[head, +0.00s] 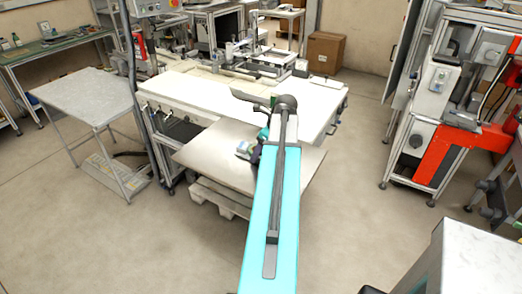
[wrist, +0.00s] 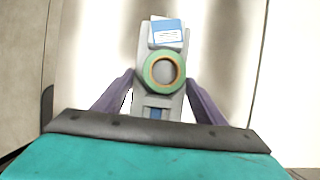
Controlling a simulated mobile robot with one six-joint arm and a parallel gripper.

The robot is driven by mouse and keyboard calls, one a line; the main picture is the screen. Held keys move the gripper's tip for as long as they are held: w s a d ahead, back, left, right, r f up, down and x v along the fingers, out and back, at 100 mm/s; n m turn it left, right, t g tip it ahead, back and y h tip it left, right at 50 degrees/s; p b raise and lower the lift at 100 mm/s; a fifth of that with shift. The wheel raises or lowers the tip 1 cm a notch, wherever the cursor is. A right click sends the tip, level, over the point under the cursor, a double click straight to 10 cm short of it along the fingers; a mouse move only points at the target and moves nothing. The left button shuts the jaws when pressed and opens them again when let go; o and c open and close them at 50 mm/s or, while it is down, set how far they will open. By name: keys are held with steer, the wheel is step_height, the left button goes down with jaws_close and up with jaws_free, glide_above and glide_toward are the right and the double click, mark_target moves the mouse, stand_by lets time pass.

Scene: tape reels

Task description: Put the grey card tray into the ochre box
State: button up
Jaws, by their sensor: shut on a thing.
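In the wrist view the grey card tray (wrist: 174,104) is between the two purple fingers of my gripper (wrist: 160,88), which is shut on it. A green ring with an orange inner edge (wrist: 149,72) and a blue-and-white card (wrist: 167,32) lie on the tray. In the head view my gripper (head: 255,150) is small and partly hidden by my turquoise arm, over the low pale tabletop. The tray is hard to make out there. I cannot identify the ochre box in either view.
The low pale tabletop (head: 205,155) rests on a pallet, with bare surface around my gripper. A white workbench (head: 190,95) stands behind it. A brown carton (head: 326,54) is on the floor at the back. A grey side table (head: 80,95) stands left; red-and-white machinery (head: 440,150) stands right.

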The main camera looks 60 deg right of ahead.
steer(key=o, duration=1.1)
steer(key=shift+o, duration=0.2)
steer(key=shift+r, duration=0.1)
steer(key=b+v, duration=0.2)
steer(key=v, duration=1)
